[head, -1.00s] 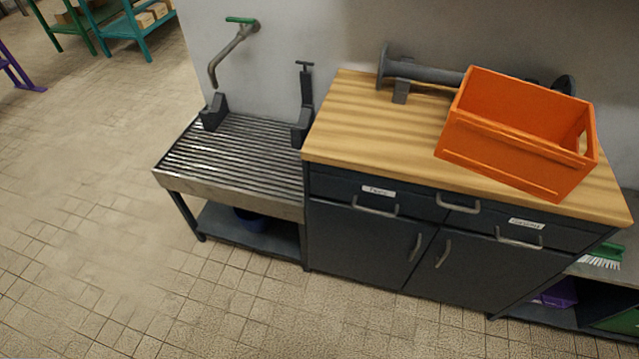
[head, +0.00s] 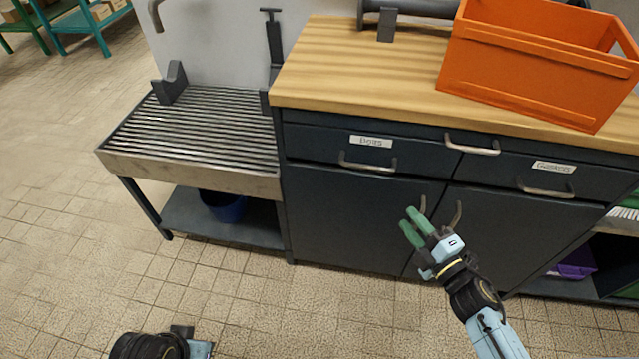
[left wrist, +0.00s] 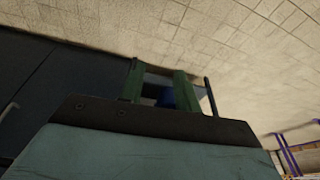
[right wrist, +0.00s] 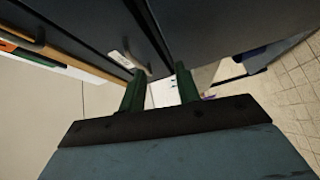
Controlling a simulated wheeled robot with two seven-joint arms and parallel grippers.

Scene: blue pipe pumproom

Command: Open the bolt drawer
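The bolt drawer (head: 315,145) is the dark left drawer under the wooden top, with a white label that seems to read "Bolts" (head: 371,141) and a grey bar handle (head: 367,163). It looks closed. My right gripper (head: 409,222) is open and empty, in front of the cabinet doors, below and right of that handle. Its green fingers stand apart in the right wrist view (right wrist: 158,82), near a labelled dark front. My left gripper (left wrist: 160,78) is open and empty in its wrist view; in the head view only part of the left arm shows at bottom left.
A gasket drawer (head: 600,178) sits to the right, with another bar handle (head: 472,150) above between the drawers. An orange crate (head: 520,75) stands on the worktop (head: 330,70). A slatted bench (head: 190,180) stands left. The tiled floor in front is clear.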

